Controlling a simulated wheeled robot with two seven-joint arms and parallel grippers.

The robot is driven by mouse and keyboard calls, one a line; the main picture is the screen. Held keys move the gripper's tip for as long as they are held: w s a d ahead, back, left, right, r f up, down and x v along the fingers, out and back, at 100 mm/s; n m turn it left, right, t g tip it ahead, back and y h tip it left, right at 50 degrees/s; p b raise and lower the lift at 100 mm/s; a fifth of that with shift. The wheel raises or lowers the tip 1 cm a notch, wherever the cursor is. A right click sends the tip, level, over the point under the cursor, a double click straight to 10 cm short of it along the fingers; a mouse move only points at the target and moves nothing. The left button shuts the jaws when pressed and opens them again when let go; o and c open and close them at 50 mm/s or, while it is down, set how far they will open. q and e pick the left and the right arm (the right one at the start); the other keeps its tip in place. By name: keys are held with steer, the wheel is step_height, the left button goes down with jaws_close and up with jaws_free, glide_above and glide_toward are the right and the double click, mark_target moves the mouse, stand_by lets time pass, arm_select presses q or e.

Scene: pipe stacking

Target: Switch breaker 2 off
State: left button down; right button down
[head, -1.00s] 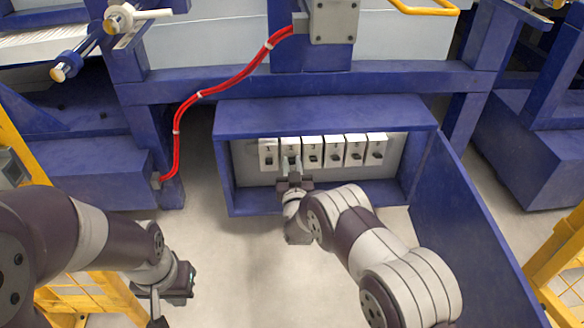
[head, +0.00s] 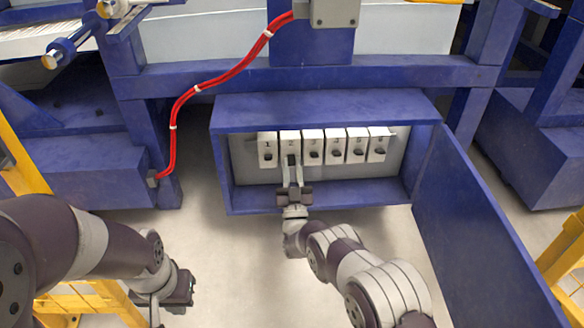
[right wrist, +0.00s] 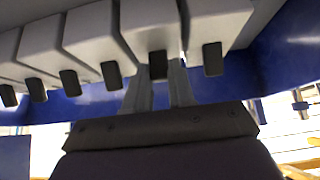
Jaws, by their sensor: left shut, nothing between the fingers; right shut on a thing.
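Breaker 2 (head: 289,137) is the second white block from the left in a row inside the open blue box. My right gripper (head: 292,172) reaches up to it from below. In the right wrist view, my right gripper (right wrist: 158,88) has its two fingers on either side of the small dark lever (right wrist: 157,66) of this breaker and is shut on it. The fingers partly hide the lever in the head view, so I cannot tell its setting. My left gripper (head: 157,308) is shut and empty at the lower left, well away from the box.
Breaker 1 (head: 267,147) and breaker 3 (head: 312,145) stand close on either side, with more breakers to the right. The blue box (head: 325,106) has its door (head: 470,225) swung open at the right. A red cable (head: 215,88) hangs at the upper left.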

stand_by(0.3)
steer(key=c, duration=1)
jaws_free()
steer(key=shift+o, duration=0.2)
steer(key=shift+s, duration=0.1)
steer(key=p+v, duration=0.3)
steer(key=v, duration=0.1)
steer(key=shift+s+p, duration=0.4)
steer(key=p, duration=0.2)
glide_toward(292, 165)
steer(key=v, duration=0.3)
steer(key=shift+s+f, duration=0.1)
steer(key=shift+f, duration=0.3)
